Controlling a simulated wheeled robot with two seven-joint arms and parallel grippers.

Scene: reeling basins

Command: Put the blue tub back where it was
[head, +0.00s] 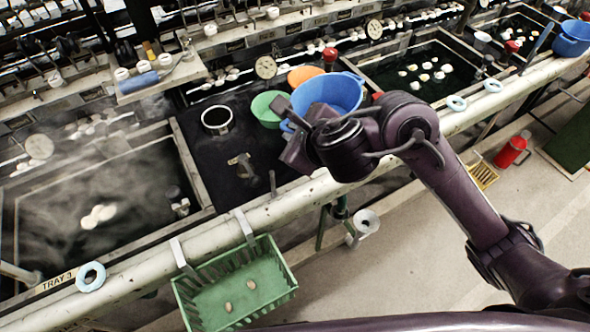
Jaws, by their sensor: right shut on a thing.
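A blue tub (335,92) is over the dark counter between the two basins, partly hidden by my right gripper. My right gripper (288,122) is at the tub's near left side and is shut on it, by a blue part that shows beside the fingers. I cannot tell whether the tub's base touches the counter. Another blue tub (572,40) stands at the far right edge near the far basin. My left gripper is not in view.
A green bowl (267,108) and an orange bowl (304,75) are close beside the held tub. A metal cup (217,119) stands left on the dark counter. A steaming basin (90,215) is at left. A green crate (235,290) hangs from the pale rail (275,212).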

